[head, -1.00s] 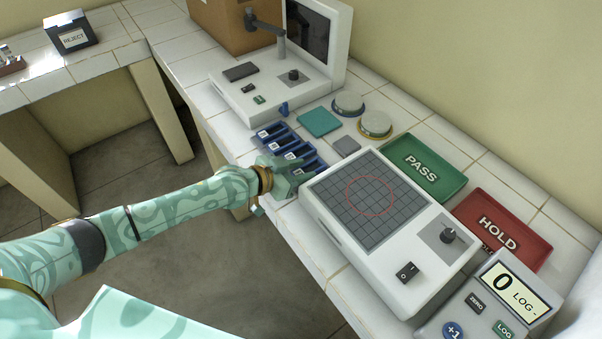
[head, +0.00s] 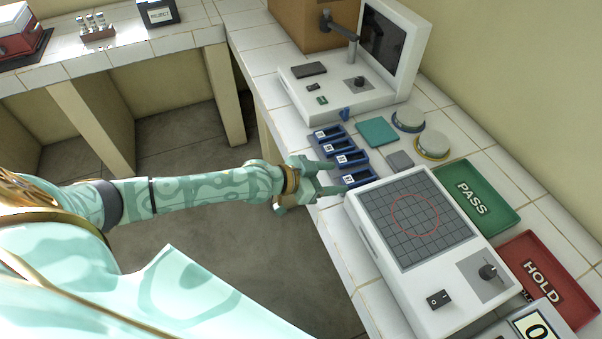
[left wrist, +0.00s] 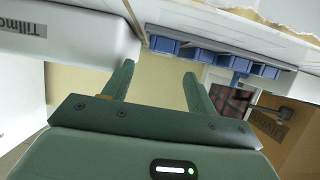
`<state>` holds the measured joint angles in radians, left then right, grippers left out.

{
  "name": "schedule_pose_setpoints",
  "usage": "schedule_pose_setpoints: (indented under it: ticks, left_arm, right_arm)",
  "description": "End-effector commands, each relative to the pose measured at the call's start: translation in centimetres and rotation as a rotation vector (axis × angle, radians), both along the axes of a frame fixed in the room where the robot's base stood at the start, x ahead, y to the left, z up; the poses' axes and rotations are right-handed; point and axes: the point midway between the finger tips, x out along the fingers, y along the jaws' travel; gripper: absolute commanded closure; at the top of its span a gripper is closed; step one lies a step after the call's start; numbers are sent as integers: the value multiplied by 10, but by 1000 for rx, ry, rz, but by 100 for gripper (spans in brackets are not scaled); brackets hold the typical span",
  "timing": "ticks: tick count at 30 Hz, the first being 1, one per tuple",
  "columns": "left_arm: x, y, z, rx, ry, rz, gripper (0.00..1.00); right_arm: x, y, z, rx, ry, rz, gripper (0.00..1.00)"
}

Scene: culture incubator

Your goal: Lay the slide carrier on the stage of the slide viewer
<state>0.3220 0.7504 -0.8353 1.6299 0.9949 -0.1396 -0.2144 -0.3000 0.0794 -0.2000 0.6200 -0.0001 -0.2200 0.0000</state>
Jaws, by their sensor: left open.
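My left gripper (head: 333,177) is open and empty beside the near end of the row. Its spread fingers also show in the left wrist view (left wrist: 158,75). My right gripper is out of view.
A white device with a gridded top (head: 370,235) stands close to my left gripper. A teal square (head: 376,132), a grey square (head: 399,160) and two round dishes lie behind the carriers. The green PASS tray (head: 490,222) and red HOLD tray (head: 565,312) lie along the wall.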

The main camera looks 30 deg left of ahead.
Motion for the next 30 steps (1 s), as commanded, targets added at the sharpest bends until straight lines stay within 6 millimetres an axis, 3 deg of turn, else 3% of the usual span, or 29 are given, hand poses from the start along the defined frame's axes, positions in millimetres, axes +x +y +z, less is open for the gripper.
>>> schedule_pose_setpoints:
  ticks: [4, 10, 23, 26, 29, 30]
  left_arm:
    - [-31, 25, 18, 4, 3, -2, 43]
    - [-60, 48, 31, 3, 4, 0, 43]
    - [-71, 58, 35, 2, 2, 2, 43]
    - [-66, 66, 14, 31, 11, 40, 43]
    - [-65, 92, -48, 117, 60, 143, 43]
    - [-74, 105, -86, 167, 104, 198, 43]
  right_arm:
    - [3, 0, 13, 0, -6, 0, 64]
    - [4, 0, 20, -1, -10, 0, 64]
    - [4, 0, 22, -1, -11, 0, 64]
    - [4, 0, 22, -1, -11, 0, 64]
    - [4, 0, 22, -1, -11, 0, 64]
    - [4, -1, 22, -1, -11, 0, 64]
